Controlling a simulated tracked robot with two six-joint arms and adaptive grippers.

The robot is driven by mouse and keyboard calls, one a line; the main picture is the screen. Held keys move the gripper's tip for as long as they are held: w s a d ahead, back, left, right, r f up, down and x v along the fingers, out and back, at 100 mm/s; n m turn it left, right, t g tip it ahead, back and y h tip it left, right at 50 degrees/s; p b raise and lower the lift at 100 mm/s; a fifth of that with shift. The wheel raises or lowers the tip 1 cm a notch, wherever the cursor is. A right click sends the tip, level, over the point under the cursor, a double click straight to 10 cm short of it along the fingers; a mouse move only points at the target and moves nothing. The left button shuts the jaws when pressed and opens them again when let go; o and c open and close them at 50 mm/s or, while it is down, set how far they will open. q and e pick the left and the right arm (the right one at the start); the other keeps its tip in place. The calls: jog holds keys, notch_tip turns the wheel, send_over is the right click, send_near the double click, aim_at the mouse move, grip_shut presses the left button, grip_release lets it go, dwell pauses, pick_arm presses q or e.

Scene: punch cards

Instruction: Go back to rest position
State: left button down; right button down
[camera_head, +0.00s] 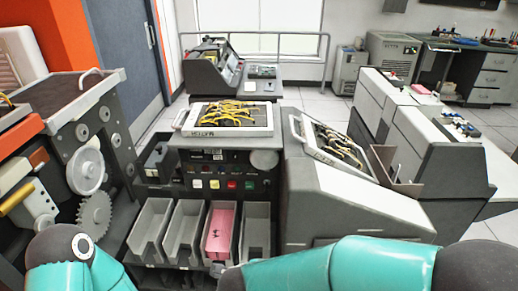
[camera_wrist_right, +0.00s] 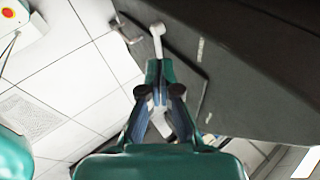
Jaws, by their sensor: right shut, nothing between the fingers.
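My right gripper (camera_wrist_right: 159,68) is in the right wrist view, its fingers closed together with nothing between them. A pale handle-like part (camera_wrist_right: 157,40) shows just beyond the fingertips; I cannot tell whether they touch it. A dark grey machine surface lies beside the gripper. In the head view my teal right arm (camera_head: 330,268) reaches in from the lower right toward the bins, low in front of the machine. My teal left arm (camera_head: 75,262) shows at the lower left, and its gripper is out of view.
The punch-card machine has grey bins (camera_head: 152,228) and a button panel (camera_head: 232,184) with coloured buttons. A plugboard with yellow wires (camera_head: 228,116) lies on top. A sloped grey console (camera_head: 340,205) stands to the right, a geared machine (camera_head: 88,170) to the left. Tiled floor (camera_wrist_right: 35,60) is below.

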jog(key=s+d+f+n+g, duration=0.1)
jog(key=d+f+n+g, duration=0.25)
jog(key=d+f, duration=1.55)
jog(key=s+a+f+n+y, duration=0.3)
jog(key=s+f+n, duration=0.4)
jog(key=s+a+n+g+y, duration=0.2)
jog(key=s+a+n+y, duration=0.2)
jog(key=a+n, duration=0.3)
jog(key=shift+s+a, duration=0.15)
jog(key=shift+s, duration=0.5)
